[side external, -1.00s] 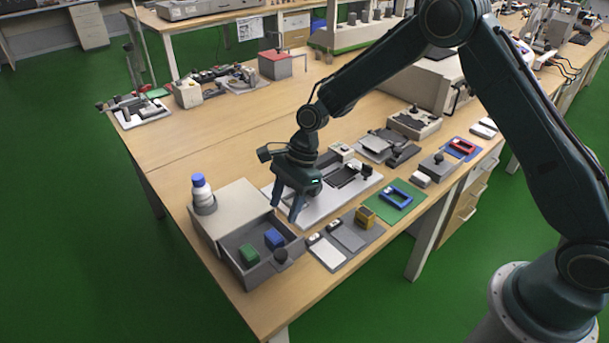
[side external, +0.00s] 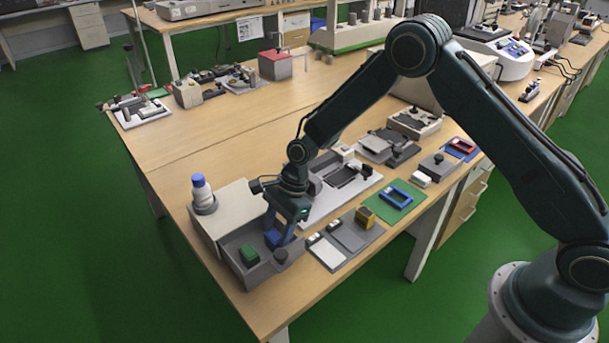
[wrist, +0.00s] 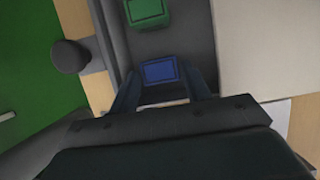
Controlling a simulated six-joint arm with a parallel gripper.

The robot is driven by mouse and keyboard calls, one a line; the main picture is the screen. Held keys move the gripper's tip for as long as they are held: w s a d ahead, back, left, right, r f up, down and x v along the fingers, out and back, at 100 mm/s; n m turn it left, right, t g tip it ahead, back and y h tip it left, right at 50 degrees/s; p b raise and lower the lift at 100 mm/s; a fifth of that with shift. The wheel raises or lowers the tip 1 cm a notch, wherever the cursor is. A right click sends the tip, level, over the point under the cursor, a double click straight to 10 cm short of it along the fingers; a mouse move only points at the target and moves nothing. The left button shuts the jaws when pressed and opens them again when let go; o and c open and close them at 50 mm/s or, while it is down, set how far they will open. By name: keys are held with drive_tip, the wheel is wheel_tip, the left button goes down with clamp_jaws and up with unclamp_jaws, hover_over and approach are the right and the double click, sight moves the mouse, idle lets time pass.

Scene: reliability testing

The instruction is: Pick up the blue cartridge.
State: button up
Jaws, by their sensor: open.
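The blue cartridge (side external: 273,238) sits in the open grey drawer (side external: 262,274), at the end nearer my arm. It also shows in the wrist view (wrist: 161,72), lying between my two fingers. My gripper (side external: 280,238) is lowered into the drawer with its fingers open, one on each side of the blue cartridge. It also shows at the lower middle of the wrist view (wrist: 166,88). I cannot tell whether either finger touches the cartridge. The green cartridge (side external: 249,254) is in the same drawer, apart from the blue one; it is at the top of the wrist view (wrist: 147,12).
The drawer's dark round knob (side external: 281,256) sticks out at the front.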

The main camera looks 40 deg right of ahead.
sight(276, 234)
drive_tip(key=shift+a+f, duration=0.3)
drive_tip(key=shift+f, duration=0.35)
drive_tip(key=c, duration=0.6)
drive_tip(key=shift+r, duration=0.1)
wheel_tip(276, 234, up, 20)
drive_tip(key=shift+f, duration=0.1)
idle(0.4)
drive_tip(key=shift+w, duration=0.1)
idle(0.4)
